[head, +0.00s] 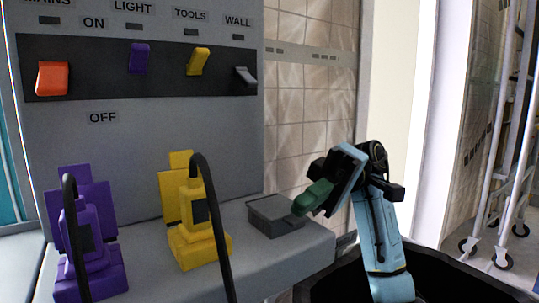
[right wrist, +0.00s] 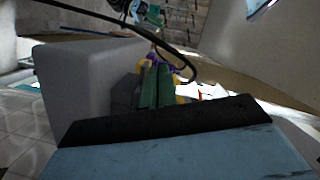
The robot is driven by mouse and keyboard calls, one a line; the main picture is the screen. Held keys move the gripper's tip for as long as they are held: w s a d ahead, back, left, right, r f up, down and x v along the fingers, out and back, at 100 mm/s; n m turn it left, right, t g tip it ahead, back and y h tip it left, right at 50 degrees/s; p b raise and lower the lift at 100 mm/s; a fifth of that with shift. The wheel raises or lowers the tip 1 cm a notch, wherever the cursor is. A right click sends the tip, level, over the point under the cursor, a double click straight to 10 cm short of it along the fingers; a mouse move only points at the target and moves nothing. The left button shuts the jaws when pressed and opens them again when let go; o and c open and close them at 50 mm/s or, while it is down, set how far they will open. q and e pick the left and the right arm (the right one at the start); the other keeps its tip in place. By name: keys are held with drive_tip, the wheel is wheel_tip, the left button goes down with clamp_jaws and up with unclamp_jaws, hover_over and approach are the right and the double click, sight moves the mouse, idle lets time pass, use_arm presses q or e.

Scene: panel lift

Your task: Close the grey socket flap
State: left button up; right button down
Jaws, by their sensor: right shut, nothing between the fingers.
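The grey socket (head: 277,224) sits on the grey ledge at the right end of the row of sockets. Its grey flap (head: 274,206) lies down over the top, looking flat or nearly flat. My right gripper (head: 301,208) is shut and empty, with its green fingers at the right edge of the flap. I cannot tell whether they touch it. In the right wrist view the green fingers (right wrist: 156,86) point toward the yellow and purple plugs, and part of the grey socket (right wrist: 123,92) shows beside them. My left gripper is not in view.
A yellow plug (head: 199,222) and a purple plug (head: 89,250) with black cables stand left of the grey socket. A switch panel (head: 110,85) with coloured levers is above. The ledge (head: 318,245) ends just right of the socket. A wheeled rack stands far right.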

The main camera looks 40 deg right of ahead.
drive_tip(key=s+r+v, duration=0.1)
drive_tip(key=v, duration=0.8)
drive_tip(key=shift+s+d+r, duration=0.25)
drive_tip(key=shift+s+d, duration=0.15)
drive_tip(key=shift+s, duration=0.2)
